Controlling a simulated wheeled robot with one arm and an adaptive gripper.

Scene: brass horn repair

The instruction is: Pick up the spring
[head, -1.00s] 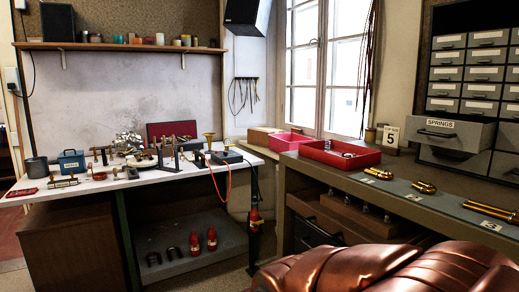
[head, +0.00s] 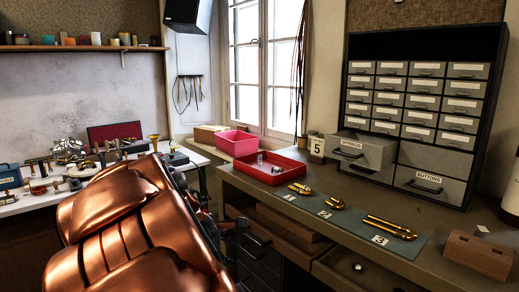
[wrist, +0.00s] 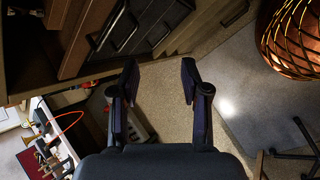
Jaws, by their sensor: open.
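I cannot make out a spring for certain in either view. A grey drawer labelled SPRINGS (head: 364,150) stands pulled out of the cabinet in the head view; its inside is hidden. A red tray (head: 262,176) on the bench holds small pale or metallic items, too small to identify. My gripper (wrist: 160,82) is open and empty in the wrist view, over bare floor and away from the bench top. In the head view my copper-coloured arm hides most of it.
A white table (head: 12,208) with horn parts stands left.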

